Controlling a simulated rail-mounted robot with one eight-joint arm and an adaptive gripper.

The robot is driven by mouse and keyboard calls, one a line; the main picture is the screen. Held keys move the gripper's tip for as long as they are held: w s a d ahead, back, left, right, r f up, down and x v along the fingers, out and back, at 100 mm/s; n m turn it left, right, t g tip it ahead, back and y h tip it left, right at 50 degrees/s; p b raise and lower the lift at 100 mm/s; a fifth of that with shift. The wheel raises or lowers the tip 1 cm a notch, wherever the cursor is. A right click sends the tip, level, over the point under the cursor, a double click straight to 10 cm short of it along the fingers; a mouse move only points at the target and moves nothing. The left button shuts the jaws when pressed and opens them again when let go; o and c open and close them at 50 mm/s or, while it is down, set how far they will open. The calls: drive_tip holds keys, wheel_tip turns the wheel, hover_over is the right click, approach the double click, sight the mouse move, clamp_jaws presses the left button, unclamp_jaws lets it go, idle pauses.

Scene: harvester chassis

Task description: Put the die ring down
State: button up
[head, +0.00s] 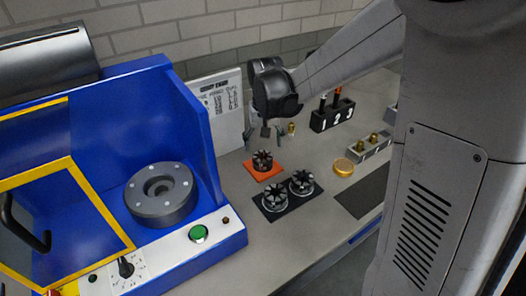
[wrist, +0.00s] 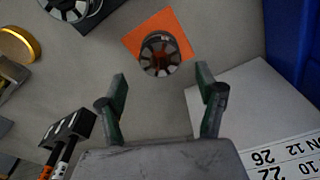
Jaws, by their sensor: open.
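A dark segmented die ring (head: 262,160) sits on an orange square mat (head: 273,174). The ring also shows in the wrist view (wrist: 160,56), upright on the mat (wrist: 179,22). My gripper (head: 264,138) is above and behind the ring in the head view. In the wrist view my gripper (wrist: 161,76) has its two green-padded fingers spread wide apart, with nothing between them. The ring lies just beyond the fingertips there, apart from them. Two similar rings with silvery bases, a rear one (head: 301,182) and a front one (head: 277,198), sit on a black mat (head: 292,207).
A blue machine (head: 190,115) with a grey round chuck (head: 160,192) stands at left. To the right are a gold disc (head: 343,167), a grey block with brass pieces (head: 360,152) and a numbered black holder (head: 332,115). A printed board (head: 218,98) stands behind.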

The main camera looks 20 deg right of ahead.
drive_tip(key=s+r+t, duration=0.3)
drive_tip(key=s+r, duration=0.9)
drive_tip(key=s, duration=0.1)
drive_tip(key=s+n+t, duration=0.1)
drive_tip(key=s+t, duration=0.1)
drive_tip(key=s, duration=0.8)
drive_tip(key=shift+s+f+t, duration=0.3)
drive_tip(key=shift+f+t, duration=0.05)
drive_tip(key=shift+t, duration=0.05)
drive_tip(key=shift+f, duration=0.1)
wheel_tip(320, 180, down, 2)
drive_tip(key=b, duration=0.2)
drive_tip(key=shift+f+b, duration=0.25)
drive_tip(key=shift+b, duration=0.1)
